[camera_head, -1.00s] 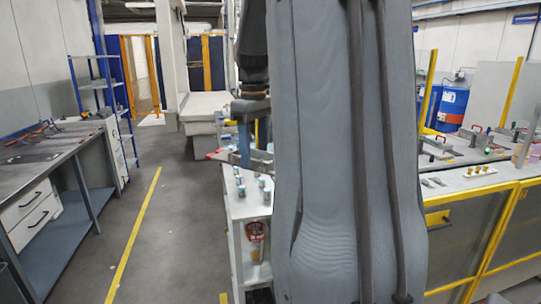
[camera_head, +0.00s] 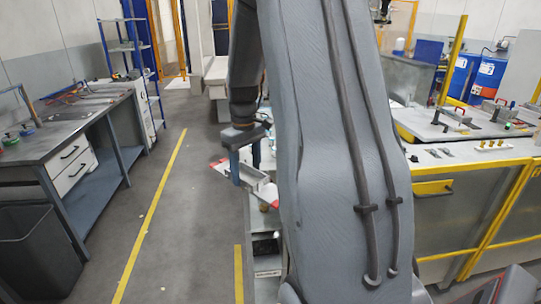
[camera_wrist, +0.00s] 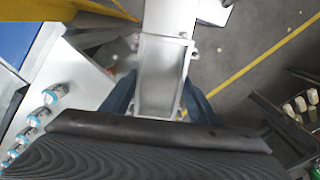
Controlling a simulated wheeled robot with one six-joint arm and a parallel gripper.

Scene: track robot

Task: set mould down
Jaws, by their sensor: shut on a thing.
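The mould (camera_wrist: 162,75) is a grey metal, open rectangular box. In the wrist view it stands out between the two blue fingers of my gripper (camera_wrist: 158,100), which is shut on it. In the head view my gripper (camera_head: 247,166) is seen beside my arm, with the mould (camera_head: 256,179) partly hidden by the fingers. The mould is above or beside the edge of a white table (camera_wrist: 92,85); I cannot tell whether it touches anything. My arm hides most of this table in the head view.
Several blue-capped cylinders (camera_wrist: 33,120) stand on the white table. A workbench (camera_head: 85,108) with drawers and a dark bin (camera_head: 40,238) stand left. A yellow-framed bench (camera_head: 450,150) is right. The floor aisle (camera_head: 190,215) with its yellow line is clear.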

